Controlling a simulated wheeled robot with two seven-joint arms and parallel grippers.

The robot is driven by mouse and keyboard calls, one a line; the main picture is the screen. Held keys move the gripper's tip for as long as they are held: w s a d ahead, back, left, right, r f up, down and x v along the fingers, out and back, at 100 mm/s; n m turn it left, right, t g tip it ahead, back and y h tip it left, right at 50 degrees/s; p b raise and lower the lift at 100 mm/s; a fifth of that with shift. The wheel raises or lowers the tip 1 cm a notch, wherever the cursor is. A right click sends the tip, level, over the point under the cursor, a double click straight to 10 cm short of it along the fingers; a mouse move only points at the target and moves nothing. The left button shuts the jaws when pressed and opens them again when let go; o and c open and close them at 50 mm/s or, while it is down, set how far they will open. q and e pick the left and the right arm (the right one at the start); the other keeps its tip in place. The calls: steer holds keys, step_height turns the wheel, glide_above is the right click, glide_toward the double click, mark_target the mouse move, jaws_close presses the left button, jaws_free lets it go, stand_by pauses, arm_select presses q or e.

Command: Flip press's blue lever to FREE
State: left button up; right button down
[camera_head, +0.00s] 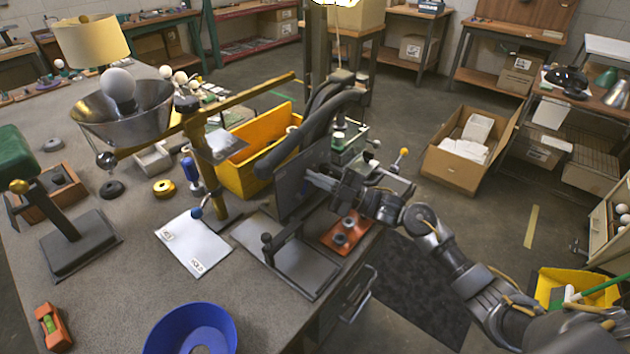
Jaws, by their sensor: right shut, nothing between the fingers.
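The press has a brass-coloured post (196,150) and a long yellow beam (250,92) on the grey bench. A small lever with a blue ball (197,213) sits low at the foot of the post. It leans toward the left, above a pale label plate (195,245) with two small labels. The print is too small to read surely. My right gripper (318,180) is shut and empty, beside the dark upright panel, well right of the lever and apart from it. My left gripper is not in view.
A dark upright panel (298,185) and black stand (305,265) lie between my right gripper and the lever. A yellow bin (255,165) stands behind. A metal bowl (125,115) is at the left, and a blue bowl (190,330) at the front.

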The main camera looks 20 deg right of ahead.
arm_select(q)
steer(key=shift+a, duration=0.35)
